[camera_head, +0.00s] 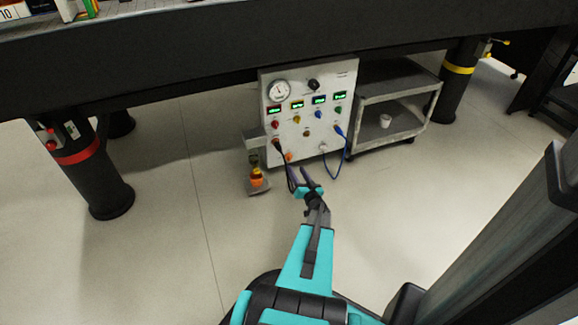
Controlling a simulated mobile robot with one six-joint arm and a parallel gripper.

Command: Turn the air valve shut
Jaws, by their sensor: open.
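My gripper (300,174) is open, with its two fingers pointing toward the lower part of a pale control panel (347,80) under the bench. I see nothing between the fingers. The panel carries a round gauge (279,90), a black knob (313,85), small green displays and several coloured knobs or plugs. A yellow fitting (497,42) sticks out beside the right bench leg, and a red fitting (51,145) sits on the left leg. I cannot tell which of these is the air valve, or how it is turned. My gripper overlaps the cables in the picture; contact is unclear.
A dark bench top (180,52) spans above the panel. A black cable (284,165) and a blue cable (343,157) hang from it. A small stand with an orange item (257,178) is at its left, a grey cart (402,83) at its right.

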